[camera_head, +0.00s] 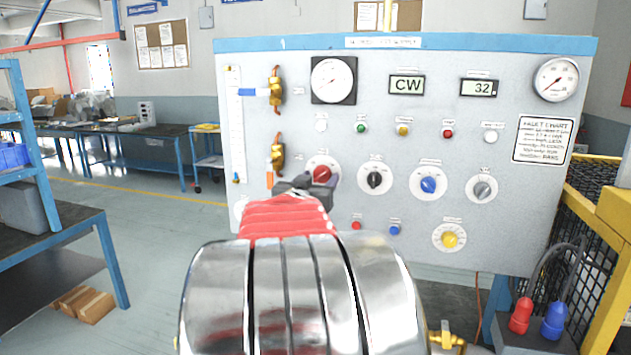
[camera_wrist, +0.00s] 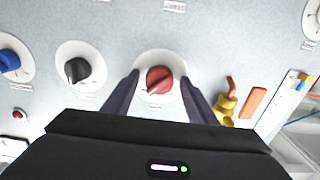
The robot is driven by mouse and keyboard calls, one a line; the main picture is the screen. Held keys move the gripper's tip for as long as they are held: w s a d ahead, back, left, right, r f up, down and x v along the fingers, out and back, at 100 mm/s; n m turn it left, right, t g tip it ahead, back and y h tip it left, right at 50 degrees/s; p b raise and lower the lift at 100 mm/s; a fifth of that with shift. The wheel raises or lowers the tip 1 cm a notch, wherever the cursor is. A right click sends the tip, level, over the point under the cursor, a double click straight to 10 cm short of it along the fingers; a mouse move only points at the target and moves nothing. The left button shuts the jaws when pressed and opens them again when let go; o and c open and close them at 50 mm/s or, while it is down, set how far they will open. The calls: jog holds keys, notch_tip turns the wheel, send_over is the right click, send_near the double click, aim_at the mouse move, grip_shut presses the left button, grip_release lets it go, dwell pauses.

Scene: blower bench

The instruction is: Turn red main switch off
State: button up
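The red main switch (camera_head: 322,174) is a red rotary knob on a round white plate, on the grey panel (camera_head: 400,215). In the wrist view the red knob (camera_wrist: 160,79) sits between the two dark fingers of my gripper (camera_wrist: 158,88). The fingers are spread, with a clear gap on each side of the knob. In the head view my gripper (camera_head: 308,184) is in front of the panel at the red knob and hides its lower left part. I cannot tell how far the fingertips are from the panel.
To the right of the red knob are a black knob (camera_head: 375,179), a blue knob (camera_head: 428,185) and a grey knob (camera_head: 482,190). A yellow knob (camera_head: 449,239) is lower right. A brass valve (camera_head: 277,156) is close on the left. A yellow frame (camera_head: 600,215) stands at right.

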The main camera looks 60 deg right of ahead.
jog(key=c, duration=0.9)
jog(key=shift+a, duration=0.15)
jog(key=shift+c, duration=0.2)
jog(key=shift+n, duration=0.3)
jog(key=n, duration=0.3)
jog(key=shift+s+r, duration=0.1)
jog(key=n, duration=1)
jog(key=shift+r, duration=0.1)
jog(key=shift+n, duration=2.2)
